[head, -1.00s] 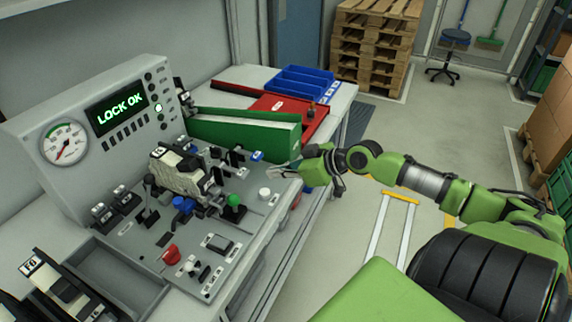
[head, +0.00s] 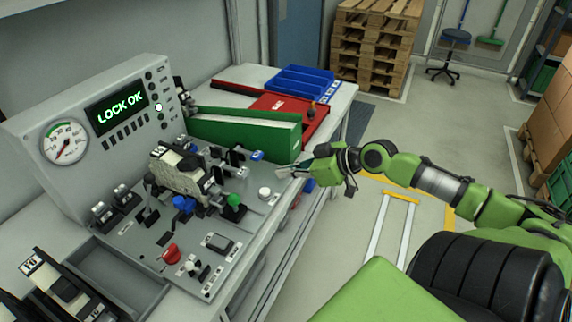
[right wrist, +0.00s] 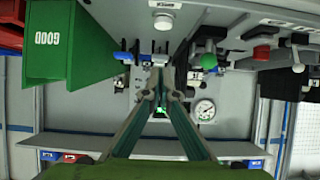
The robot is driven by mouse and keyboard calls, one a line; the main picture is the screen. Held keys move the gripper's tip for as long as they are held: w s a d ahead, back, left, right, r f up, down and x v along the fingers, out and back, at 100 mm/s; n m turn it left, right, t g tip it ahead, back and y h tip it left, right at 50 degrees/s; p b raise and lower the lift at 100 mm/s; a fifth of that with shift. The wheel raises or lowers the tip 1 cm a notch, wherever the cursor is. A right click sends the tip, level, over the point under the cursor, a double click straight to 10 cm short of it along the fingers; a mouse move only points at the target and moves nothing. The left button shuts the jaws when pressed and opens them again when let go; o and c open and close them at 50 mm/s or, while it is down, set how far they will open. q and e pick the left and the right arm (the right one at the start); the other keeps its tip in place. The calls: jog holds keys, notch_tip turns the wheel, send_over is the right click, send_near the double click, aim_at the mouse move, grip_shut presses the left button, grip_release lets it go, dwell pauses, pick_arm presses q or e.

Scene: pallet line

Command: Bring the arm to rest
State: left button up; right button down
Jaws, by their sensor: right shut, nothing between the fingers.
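My right gripper (head: 287,172) is shut and empty. In the head view it hangs in the air by the right edge of the grey test bench panel (head: 232,240), in front of the green bin (head: 245,136). Its closed fingers also show in the right wrist view (right wrist: 160,66), pointing towards the panel. My right arm (head: 435,178) reaches in from the right. The display (head: 120,108) on the console reads LOCK OK. My left gripper does not show.
A clamped part (head: 180,168), a red knob (head: 171,254), a green knob (head: 234,200) and several levers stand on the panel. A red tray (head: 285,104) and blue bins (head: 300,82) lie behind. Stacked pallets (head: 375,45) stand at the back. The floor right of the bench is open.

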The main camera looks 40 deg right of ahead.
dwell(0.3)
